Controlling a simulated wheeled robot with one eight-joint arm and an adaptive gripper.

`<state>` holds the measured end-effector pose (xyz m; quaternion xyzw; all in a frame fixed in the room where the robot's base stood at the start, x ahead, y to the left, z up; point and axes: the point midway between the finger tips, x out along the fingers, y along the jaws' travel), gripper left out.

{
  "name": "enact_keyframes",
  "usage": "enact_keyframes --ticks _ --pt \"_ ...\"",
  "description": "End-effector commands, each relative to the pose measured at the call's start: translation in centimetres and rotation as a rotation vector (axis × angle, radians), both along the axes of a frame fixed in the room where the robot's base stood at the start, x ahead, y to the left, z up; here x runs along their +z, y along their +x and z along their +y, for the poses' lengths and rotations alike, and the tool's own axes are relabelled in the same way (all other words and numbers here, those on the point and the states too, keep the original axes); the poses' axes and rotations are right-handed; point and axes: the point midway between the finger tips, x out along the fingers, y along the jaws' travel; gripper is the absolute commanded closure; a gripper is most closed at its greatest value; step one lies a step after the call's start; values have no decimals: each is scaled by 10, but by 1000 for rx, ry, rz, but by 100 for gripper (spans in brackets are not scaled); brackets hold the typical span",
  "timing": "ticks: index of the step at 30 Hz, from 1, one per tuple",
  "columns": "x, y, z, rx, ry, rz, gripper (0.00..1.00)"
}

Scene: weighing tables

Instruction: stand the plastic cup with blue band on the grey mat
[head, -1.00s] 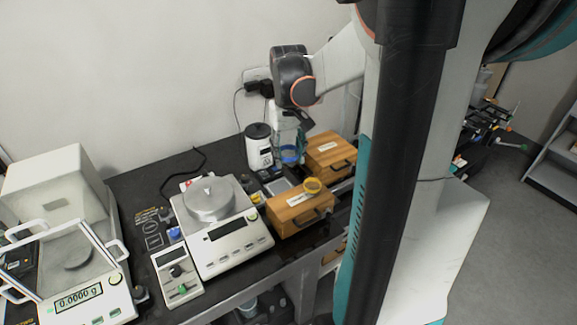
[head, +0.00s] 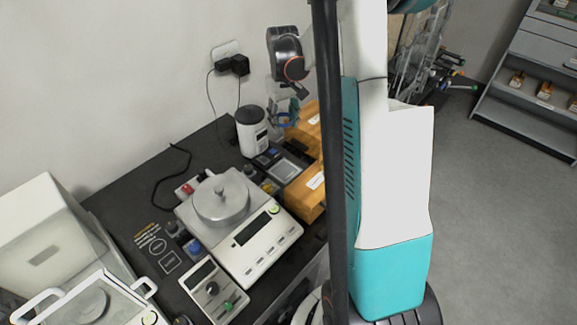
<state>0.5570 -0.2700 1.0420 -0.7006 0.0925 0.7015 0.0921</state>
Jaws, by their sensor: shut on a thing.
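My gripper (head: 283,98) is at the back of the dark table, shut on the plastic cup with blue band (head: 282,118). The cup is clear, and the gripper partly covers it. It is held up in front of the wooden boxes, right of the white canister. A small grey rectangle (head: 285,169) lies on the table below the cup; I cannot tell for sure whether it is the grey mat.
A white balance (head: 265,245) with a round metal pan lid stands mid-table. A glass-doored balance (head: 88,300) is at left. The white canister (head: 251,132) and wooden boxes (head: 305,198) stand close by. My column hides the table's right part.

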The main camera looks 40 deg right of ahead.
Motion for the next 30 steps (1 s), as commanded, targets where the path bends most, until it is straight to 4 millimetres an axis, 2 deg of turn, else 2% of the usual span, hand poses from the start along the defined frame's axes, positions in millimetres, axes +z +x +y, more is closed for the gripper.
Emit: enact_keyframes --ticks 5,15,21,30 --pt "-24 4 1 9 0 0 72" --pt "-107 4 1 8 0 0 72" --pt "-148 3 1 8 0 0 72" --pt "-169 3 1 8 0 0 72"
